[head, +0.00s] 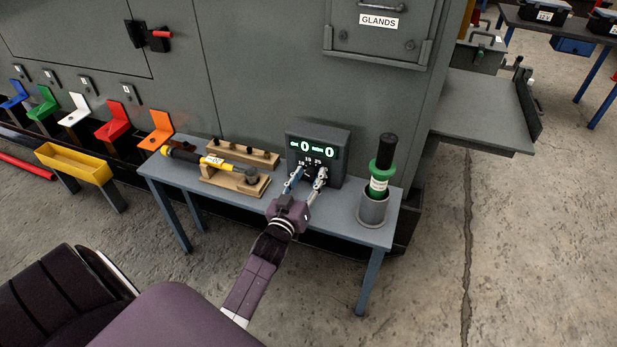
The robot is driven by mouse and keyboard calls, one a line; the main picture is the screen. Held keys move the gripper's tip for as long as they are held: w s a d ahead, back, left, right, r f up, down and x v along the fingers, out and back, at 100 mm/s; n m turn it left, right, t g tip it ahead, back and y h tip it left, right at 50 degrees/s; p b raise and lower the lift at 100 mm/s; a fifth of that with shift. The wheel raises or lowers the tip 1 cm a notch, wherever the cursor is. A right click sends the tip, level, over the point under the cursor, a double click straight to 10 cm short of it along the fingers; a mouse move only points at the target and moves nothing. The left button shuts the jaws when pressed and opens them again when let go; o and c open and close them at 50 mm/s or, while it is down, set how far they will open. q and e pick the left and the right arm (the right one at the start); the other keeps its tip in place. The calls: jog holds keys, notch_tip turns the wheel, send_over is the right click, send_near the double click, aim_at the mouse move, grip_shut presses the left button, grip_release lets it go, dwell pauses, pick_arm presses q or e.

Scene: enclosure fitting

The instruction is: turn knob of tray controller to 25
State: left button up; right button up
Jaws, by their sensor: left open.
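The tray controller (336,144) is a dark box at the back of a small grey-blue table. Its display shows two lit zeros. Below the display are small white scale marks, of which "18" and "25" can be read. My left gripper (307,176) is open in front of the controller's lower face, with one finger on each side of the knob area. My right gripper is not in view.
A yellow-and-black tool (205,159) lies on a wooden stand (233,182) left of the controller. A green-and-black tool (381,170) stands in a grey cup (373,210) to the right. The grey cabinet (270,70) rises close behind the table (345,227).

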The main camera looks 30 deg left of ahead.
pick_arm(q)
grip_shut()
